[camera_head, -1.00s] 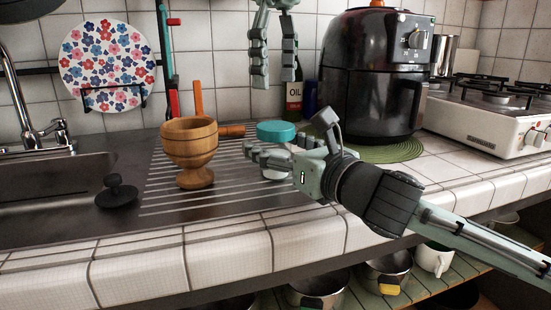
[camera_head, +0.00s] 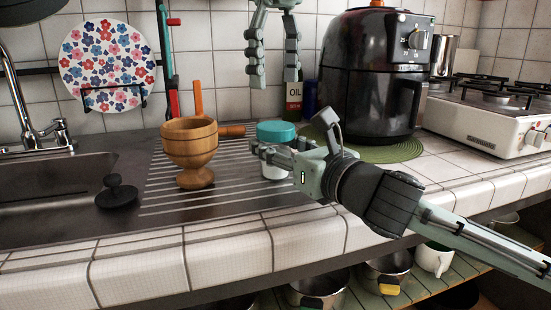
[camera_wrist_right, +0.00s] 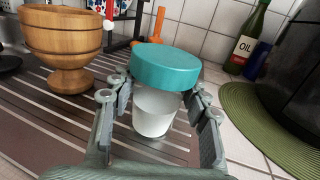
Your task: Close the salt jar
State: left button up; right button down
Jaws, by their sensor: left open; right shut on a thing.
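The salt jar (camera_head: 274,170) is a small white jar standing upright on the ridged drainboard. Its teal lid (camera_head: 276,133) sits at its top; I cannot tell whether it is fully closed. In the right wrist view, the white jar body (camera_wrist_right: 154,112) is between my fingers below the wide teal lid (camera_wrist_right: 165,66). My right gripper (camera_head: 262,152) is shut on the jar just under the lid, and its fingers hide part of the jar. My left gripper (camera_head: 273,72) is open and empty, hanging above and behind the jar with its fingers pointing down.
A wooden mortar (camera_head: 190,140) stands left of the jar, with a black sink plug (camera_head: 117,192) beyond it. A black air fryer (camera_head: 365,75) on a green mat (camera_head: 400,151) and an oil bottle (camera_head: 294,95) stand behind right. Drainboard in front of the jar is clear.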

aim_at(275, 125)
pick_arm(q)
jog(key=m, duration=0.3)
jog(key=shift+f, duration=4)
